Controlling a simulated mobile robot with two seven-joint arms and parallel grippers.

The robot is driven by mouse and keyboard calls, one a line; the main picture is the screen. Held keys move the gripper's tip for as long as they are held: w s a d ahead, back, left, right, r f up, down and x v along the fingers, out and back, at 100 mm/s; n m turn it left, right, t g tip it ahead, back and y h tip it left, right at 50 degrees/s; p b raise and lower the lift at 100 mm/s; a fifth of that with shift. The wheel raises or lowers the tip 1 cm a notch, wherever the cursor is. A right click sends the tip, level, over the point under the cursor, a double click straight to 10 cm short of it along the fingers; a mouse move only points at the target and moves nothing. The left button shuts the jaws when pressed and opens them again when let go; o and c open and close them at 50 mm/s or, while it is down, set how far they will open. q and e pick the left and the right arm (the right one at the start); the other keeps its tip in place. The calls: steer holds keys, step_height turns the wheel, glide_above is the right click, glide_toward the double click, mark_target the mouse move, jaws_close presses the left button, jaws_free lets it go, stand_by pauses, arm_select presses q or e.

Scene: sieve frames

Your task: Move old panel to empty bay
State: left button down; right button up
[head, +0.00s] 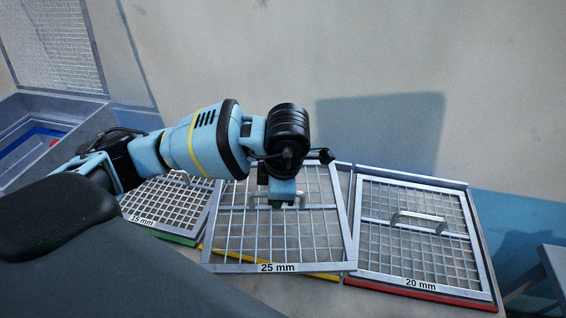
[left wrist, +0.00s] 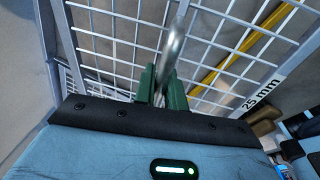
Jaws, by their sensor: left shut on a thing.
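The mesh panel labelled "25 mm" (head: 238,267) is a square metal grid in a grey frame. It sits askew above the middle bay, which has a yellow front strip (head: 322,277). My left gripper (head: 281,203) is shut on the panel's bar handle (left wrist: 174,42), with the green fingers (left wrist: 161,88) on either side of it. In the left wrist view the yellow strip (left wrist: 236,47) shows through and beyond the mesh. The panel hides most of the middle bay. My right gripper is in neither view.
The "20 mm" panel (head: 384,279) lies at the right behind a red strip (head: 418,293). The "15 mm" panel (head: 146,221) lies at the left behind a green strip (head: 172,237), partly hidden by my arm. A grey bin (head: 72,128) stands at far left; a wall rises behind.

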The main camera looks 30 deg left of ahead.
arm_select(q)
steer(key=n, duration=0.4)
steer(key=w+r+n, duration=0.1)
steer(key=n, duration=0.1)
steer(key=shift+w+a+g, duration=0.1)
steer(key=shift+g, duration=0.3)
steer(key=w+n, duration=0.1)
steer(key=n, duration=0.5)
steer(key=w+r+n+g+h+p, duration=0.1)
steer(key=n, duration=0.5)
steer(key=w+n+h, duration=0.1)
steer(key=n, duration=0.5)
steer(key=shift+w+a+r+g+p, duration=0.1)
steer(key=shift+a+r+g+p, duration=0.3)
steer(key=n, duration=0.5)
steer(key=shift+w+a+r+h, duration=0.15)
steer(key=shift+w+r+h, duration=0.15)
steer(key=shift+w+h, duration=0.1)
steer(key=n, duration=0.3)
steer(key=shift+w+a+r+n+p, duration=0.1)
steer(key=shift+w+r+n+p, duration=0.1)
steer(key=shift+w+n+p, duration=0.15)
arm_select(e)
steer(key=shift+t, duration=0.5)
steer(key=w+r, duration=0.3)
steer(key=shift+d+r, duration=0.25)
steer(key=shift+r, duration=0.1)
arm_select(q)
steer(key=shift+s, duration=0.1)
